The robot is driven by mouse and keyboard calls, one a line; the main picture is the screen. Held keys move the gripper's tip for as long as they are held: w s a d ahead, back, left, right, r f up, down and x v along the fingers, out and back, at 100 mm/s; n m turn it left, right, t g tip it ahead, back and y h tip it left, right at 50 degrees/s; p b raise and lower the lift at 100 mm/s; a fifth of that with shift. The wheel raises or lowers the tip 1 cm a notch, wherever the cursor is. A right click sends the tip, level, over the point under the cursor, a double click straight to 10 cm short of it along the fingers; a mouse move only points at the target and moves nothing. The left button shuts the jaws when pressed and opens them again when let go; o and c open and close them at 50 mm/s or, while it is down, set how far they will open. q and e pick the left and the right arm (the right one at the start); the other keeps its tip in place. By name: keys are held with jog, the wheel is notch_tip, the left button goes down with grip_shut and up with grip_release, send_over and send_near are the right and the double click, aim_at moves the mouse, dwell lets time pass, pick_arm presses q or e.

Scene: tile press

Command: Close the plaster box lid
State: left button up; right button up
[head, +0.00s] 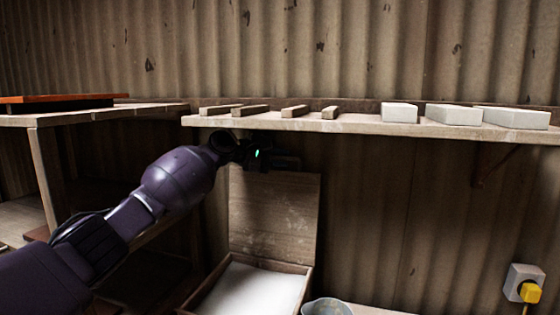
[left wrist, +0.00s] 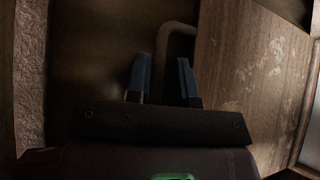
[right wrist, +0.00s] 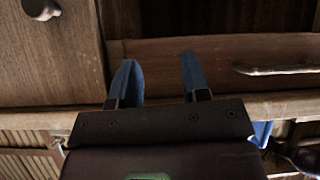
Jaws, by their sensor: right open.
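The plaster box (head: 213,291) stands low under the shelf, with white plaster (head: 258,290) inside. Its wooden lid (head: 275,215) stands upright at the back, open; it fills the right of the left wrist view (left wrist: 250,75). A bent bar handle (left wrist: 178,35) at the lid reaches down between my left fingers. My left gripper (head: 285,162) is at the lid's top edge, just under the shelf; its blue fingers (left wrist: 165,75) are apart, with a gap beside the handle. My right gripper (right wrist: 157,78) is open and empty, facing wooden fronts, and is outside the head view.
A wooden shelf (head: 350,126) with several wood strips and white blocks (head: 453,114) runs close above my left gripper. A grey bucket (head: 327,307) stands right of the box. A wooden rack (head: 42,165) stands at left. A drawer handle (right wrist: 275,69) is near my right gripper.

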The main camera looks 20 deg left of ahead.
pick_arm(q)
grip_shut()
jog(key=shift+s+r+p, duration=0.15)
jog(key=shift+s+p, duration=0.35)
jog(key=shift+s, duration=0.1)
pick_arm(e)
notch_tip(320, 180, up, 4)
jog(key=p, duration=0.2)
pick_arm(q)
jog(key=s+f+m+t+h+b, duration=0.1)
jog(key=s+f+m+b, duration=0.1)
jog(key=s, duration=0.6)
jog(key=s+f+m+t+h+b, duration=0.1)
jog(key=s+f+m+t+h, duration=0.1)
jog(key=s, duration=0.6)
jog(key=shift+s+a+m+h+b, duration=0.3)
jog(key=shift+m+b, duration=0.1)
jog(key=shift+m, duration=0.2)
pick_arm(e)
notch_tip(320, 180, down, 5)
jog(key=shift+r, duration=0.15)
